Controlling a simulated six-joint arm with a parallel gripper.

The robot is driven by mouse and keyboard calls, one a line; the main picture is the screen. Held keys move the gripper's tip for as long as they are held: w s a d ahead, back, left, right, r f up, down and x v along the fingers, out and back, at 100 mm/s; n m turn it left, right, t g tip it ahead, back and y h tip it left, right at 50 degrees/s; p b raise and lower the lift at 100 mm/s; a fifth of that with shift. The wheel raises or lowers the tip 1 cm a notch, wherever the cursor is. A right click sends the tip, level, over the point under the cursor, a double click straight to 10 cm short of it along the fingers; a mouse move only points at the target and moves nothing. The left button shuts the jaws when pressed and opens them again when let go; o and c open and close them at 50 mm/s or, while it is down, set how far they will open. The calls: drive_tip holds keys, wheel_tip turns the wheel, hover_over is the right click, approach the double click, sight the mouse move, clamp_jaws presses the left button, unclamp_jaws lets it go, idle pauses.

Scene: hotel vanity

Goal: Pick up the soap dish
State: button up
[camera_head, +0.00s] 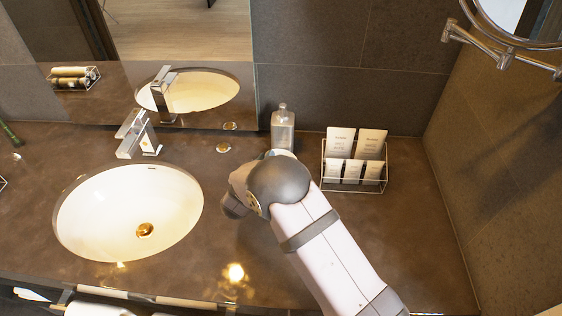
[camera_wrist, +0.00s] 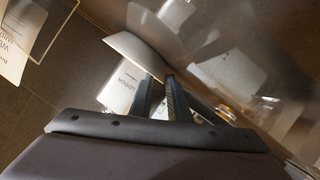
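A white, curved soap dish (camera_wrist: 132,49) shows in the upper middle of the wrist view, its rim running down to the fingertips. In the head view only a thin white edge (camera_head: 281,153) shows behind my wrist, and I take it for the dish. My gripper (camera_wrist: 160,82) is at the rim's near end, its fingers close together. Whether they grip the rim or only stand beside it I cannot tell. In the head view my wrist hides the fingers and most of the dish.
A lotion bottle (camera_head: 283,128) stands right behind my wrist; its label (camera_wrist: 120,88) is close to the fingers. A wire rack (camera_head: 353,184) of white packets is to the right. A sink (camera_head: 95,215) and tap (camera_head: 133,135) are left. The front right counter is clear beside my arm.

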clamp_jaws()
drive_tip(key=shift+s+r, duration=0.1)
drive_tip(key=shift+r, duration=0.05)
drive_tip(key=shift+s+r+b, duration=0.1)
drive_tip(key=shift+r+b, duration=0.4)
wheel_tip(320, 180, up, 6)
drive_tip(key=b, duration=0.1)
drive_tip(key=s+b, duration=0.3)
drive_tip(key=s, duration=1.6)
drive_tip(key=shift+s, duration=0.3)
